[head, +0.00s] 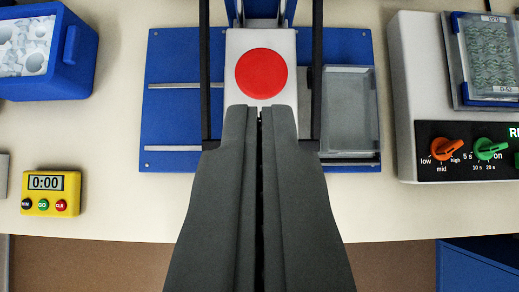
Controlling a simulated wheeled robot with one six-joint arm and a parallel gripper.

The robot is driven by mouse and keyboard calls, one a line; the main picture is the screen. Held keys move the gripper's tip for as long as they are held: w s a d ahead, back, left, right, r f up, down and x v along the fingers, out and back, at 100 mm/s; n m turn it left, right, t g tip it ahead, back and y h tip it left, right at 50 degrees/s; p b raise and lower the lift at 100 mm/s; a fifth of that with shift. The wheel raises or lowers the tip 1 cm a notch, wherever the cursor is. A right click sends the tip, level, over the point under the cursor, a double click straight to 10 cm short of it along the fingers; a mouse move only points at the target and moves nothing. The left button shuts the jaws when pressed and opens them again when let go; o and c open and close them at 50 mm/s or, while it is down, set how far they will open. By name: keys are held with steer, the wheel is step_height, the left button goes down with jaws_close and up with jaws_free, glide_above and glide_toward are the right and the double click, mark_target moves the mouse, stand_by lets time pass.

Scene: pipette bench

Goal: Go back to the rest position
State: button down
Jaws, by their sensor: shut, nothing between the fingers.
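My gripper (261,112) fills the lower middle of the head view. Its two dark grey fingers lie side by side with only a thin dark line between them, shut and empty. The fingertips lie over the lower part of a white block with a round red button (262,73) on top. The button is fully in view just beyond the tips. I cannot tell whether the tips touch the block or hover above it.
The button's device stands on a blue base plate (180,65) with a clear tray (348,85). A blue ice box (75,45) and yellow timer (43,193) are at left. A white machine with knobs (408,60) is at right. The bench (120,215) is clear in front.

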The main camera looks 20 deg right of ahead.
stand_by(0.4)
steer(key=s+a+f+n+t, duration=0.1)
steer(key=s+a+f+t, duration=0.1)
steer(key=s+a, duration=0.4)
steer(key=s+a+f+n+t+y, duration=0.1)
steer(key=s+a+f+t, duration=0.2)
steer(key=s, duration=0.9)
steer(key=s+a+f+n+t+y, duration=0.1)
steer(key=s+a+f+t, duration=0.2)
steer(key=s+a, duration=0.6)
steer(key=shift+t, duration=0.4)
